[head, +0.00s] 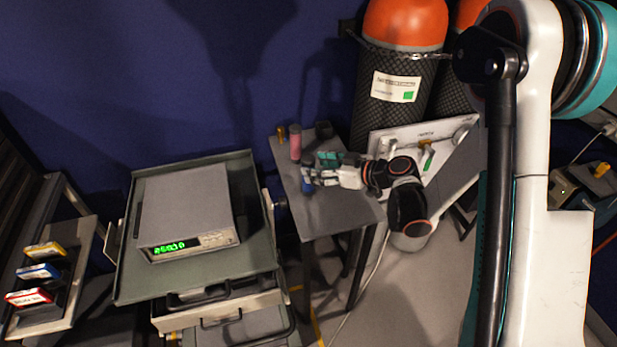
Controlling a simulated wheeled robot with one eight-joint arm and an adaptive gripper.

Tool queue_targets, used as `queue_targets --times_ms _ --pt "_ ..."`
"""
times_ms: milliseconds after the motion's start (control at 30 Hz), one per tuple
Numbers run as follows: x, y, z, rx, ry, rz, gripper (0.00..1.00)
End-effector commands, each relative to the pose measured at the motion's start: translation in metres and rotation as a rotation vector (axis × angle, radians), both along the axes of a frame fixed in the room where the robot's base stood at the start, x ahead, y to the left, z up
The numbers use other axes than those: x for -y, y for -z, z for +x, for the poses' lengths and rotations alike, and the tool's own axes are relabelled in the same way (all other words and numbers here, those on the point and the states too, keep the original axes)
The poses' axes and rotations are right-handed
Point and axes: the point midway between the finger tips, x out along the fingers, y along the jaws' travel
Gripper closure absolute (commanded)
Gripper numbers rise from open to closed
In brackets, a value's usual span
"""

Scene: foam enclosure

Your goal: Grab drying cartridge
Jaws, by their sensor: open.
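My gripper (311,173) is open over the small grey table and points left. A blue object (307,186) shows just below its fingertips, partly hidden by them; I cannot tell whether they touch. An upright pink-red cylinder (295,143) stands behind and a little left of the fingertips, apart from them. No label is readable, so I cannot tell which of these is the drying cartridge.
The small table (340,214) is bare at its front. A green-grey cart (128,270) with a metering box (187,205) stands left. Tall orange-topped cylinders (405,25) and a white panel (390,139) stand behind my arm. Coloured cartons (40,271) sit far left.

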Motion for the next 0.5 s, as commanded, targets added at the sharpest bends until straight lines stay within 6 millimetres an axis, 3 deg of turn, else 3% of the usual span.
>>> queue_targets --times_ms 233,500 --pt "-0.028 0.013 0.020 0.001 -0.002 -0.002 0.43" --pt "-0.032 0.013 0.023 0.000 0.000 0.000 0.43"
